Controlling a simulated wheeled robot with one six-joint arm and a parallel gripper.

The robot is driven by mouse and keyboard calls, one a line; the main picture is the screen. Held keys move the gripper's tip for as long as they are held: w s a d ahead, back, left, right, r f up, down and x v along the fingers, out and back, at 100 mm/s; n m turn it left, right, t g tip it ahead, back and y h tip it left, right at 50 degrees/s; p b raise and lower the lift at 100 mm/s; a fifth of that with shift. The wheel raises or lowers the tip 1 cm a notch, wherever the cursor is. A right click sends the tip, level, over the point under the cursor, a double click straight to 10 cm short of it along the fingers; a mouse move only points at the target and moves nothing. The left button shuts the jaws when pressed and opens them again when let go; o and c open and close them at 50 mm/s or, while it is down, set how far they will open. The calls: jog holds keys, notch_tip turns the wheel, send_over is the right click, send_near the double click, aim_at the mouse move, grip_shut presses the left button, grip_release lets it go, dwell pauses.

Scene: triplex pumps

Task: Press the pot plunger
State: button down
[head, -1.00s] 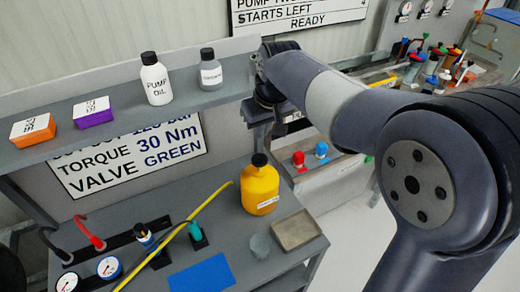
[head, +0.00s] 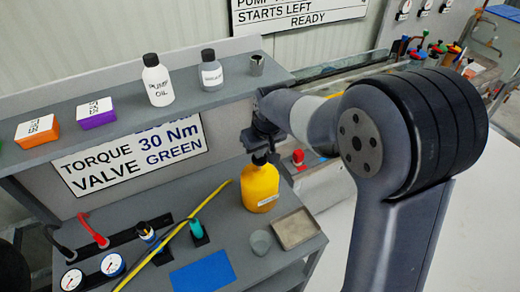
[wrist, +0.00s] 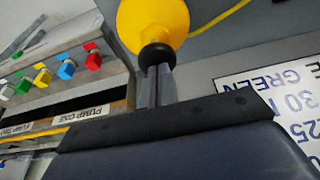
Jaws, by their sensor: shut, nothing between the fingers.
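The pot is a yellow bottle (head: 260,188) with a black plunger cap (head: 259,160), standing upright on the grey bench near its right side. My gripper (head: 259,150) is directly above the cap in the head view, at the end of the downward-reaching arm. In the wrist view the two fingers (wrist: 157,85) are together, with their tips at the black cap (wrist: 156,55) and the yellow pot (wrist: 153,22) beyond. I cannot tell whether the fingertips touch the cap. Part of the cap is hidden by the fingers.
A grey cup (head: 261,242) and a shallow tray (head: 297,229) sit in front of the pot. A shelf (head: 200,100) with bottles and boxes runs above the bench, close to my arm. A yellow hose (head: 180,232) lies to the left, beside a blue mat (head: 202,274).

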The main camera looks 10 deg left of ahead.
aim_at(261, 160)
jog(key=shift+s+f+b, duration=0.1)
jog(key=shift+f+b, duration=1.1)
jog(key=shift+f, duration=0.5)
jog(key=shift+d+f, duration=0.1)
notch_tip(261, 160, up, 5)
jog(key=p, duration=0.3)
jog(key=shift+f, duration=0.2)
jog(key=b+v, duration=0.1)
jog(key=v, duration=0.9)
jog(key=shift+b, duration=0.35)
